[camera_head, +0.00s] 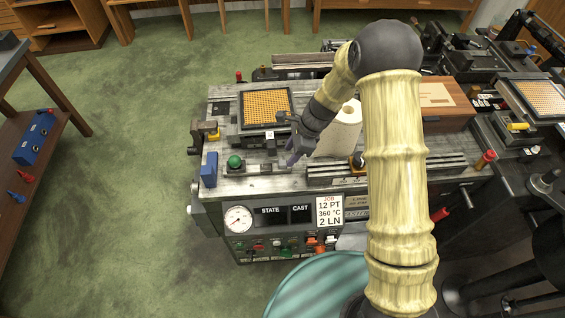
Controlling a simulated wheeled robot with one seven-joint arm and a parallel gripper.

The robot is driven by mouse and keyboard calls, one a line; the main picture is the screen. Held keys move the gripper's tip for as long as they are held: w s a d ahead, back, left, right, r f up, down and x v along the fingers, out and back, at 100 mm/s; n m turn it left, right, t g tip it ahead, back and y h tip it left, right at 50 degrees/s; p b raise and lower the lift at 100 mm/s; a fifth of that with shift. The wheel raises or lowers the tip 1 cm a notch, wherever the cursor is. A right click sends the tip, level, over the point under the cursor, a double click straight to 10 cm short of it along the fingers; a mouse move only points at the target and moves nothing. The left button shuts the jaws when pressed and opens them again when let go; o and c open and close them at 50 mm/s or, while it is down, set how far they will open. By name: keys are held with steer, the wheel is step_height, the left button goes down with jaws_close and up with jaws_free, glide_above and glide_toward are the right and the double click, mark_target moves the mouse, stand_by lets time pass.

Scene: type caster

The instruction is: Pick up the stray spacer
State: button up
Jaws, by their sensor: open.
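I cannot clearly make out a stray spacer; it may be too small or hidden by my gripper and arm. My gripper (290,147) is open above the grey top of the casting machine (255,185), just right of the green knob (235,161). Its fingers are small and dark here, and I see nothing held between them. A dark-framed tray (241,123) with a gold grid lies behind and left of my gripper. My arm crosses the right half of the view and covers part of the machine.
A blue block (209,170) stands at the machine's left edge. A white paper roll or sheet (340,133) is right of my gripper, with a long slotted rail (335,175) in front. A wooden box (448,103) sits farther right. The green floor at left is clear.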

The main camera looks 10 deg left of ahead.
mark_target(283, 162)
steer(key=shift+f, duration=0.1)
steer(key=shift+p+x, duration=1.1)
steer(key=shift+x, duration=1.5)
steer(key=shift+w+a, duration=0.1)
steer(key=shift+a, duration=0.05)
steer(key=shift+c, duration=0.3)
jaws_close()
